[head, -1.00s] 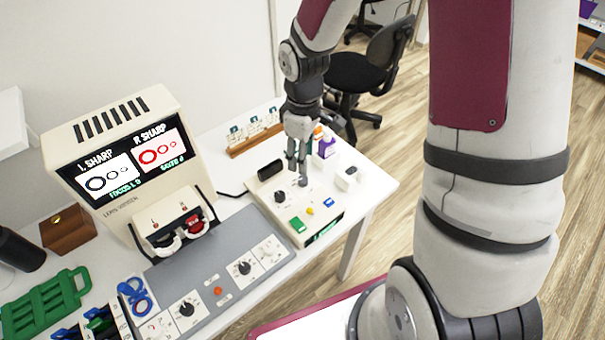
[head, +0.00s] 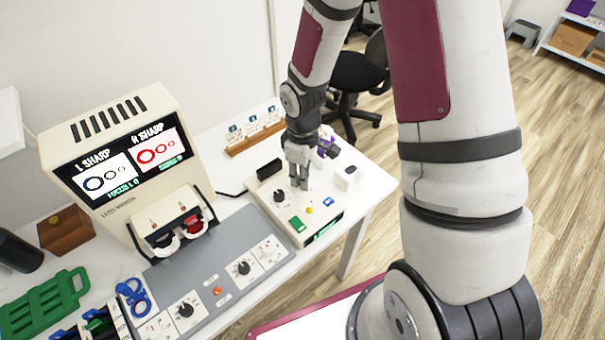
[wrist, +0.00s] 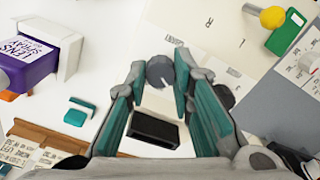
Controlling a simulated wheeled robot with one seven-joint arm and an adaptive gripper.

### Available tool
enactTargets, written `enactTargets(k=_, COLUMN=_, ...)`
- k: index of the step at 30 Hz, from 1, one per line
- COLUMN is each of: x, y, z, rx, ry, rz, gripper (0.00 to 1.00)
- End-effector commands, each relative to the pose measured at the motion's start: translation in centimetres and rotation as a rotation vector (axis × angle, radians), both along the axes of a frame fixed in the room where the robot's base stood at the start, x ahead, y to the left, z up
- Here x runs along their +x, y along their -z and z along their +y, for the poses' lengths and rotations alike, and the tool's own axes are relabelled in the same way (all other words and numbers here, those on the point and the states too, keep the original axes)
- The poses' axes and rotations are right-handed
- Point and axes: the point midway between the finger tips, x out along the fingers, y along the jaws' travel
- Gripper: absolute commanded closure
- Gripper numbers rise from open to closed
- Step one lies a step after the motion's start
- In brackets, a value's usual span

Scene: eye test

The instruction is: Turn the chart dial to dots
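A cream control box (head: 322,218) stands at the right end of the table. One black knob (head: 280,196) shows on it; a second, grey knob with a white pointer mark (wrist: 160,73) lies between my fingertips in the wrist view. My gripper (head: 299,185) points down over this box. Its fingers (wrist: 160,68) are apart, one on each side of the grey knob; I cannot tell whether they touch it. In the head view the fingers hide that knob. Its label is not readable. The grey panel has another dial (head: 244,268) between picture plates.
The lens machine's screen (head: 130,165) reads L SHARP and R SHARP with rings. A black block (wrist: 153,128), a green button (head: 297,224) and a yellow knob (head: 309,211) are near. A card rack (head: 256,140) is behind.

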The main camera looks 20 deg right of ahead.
Motion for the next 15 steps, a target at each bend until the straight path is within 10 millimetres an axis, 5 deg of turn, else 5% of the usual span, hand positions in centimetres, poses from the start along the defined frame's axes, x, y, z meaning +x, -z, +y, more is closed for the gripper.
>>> enactTargets(k=15, x=-0.03, y=0.00, z=0.04, rx=-0.001, ry=0.075, rz=0.001, gripper=1.00)
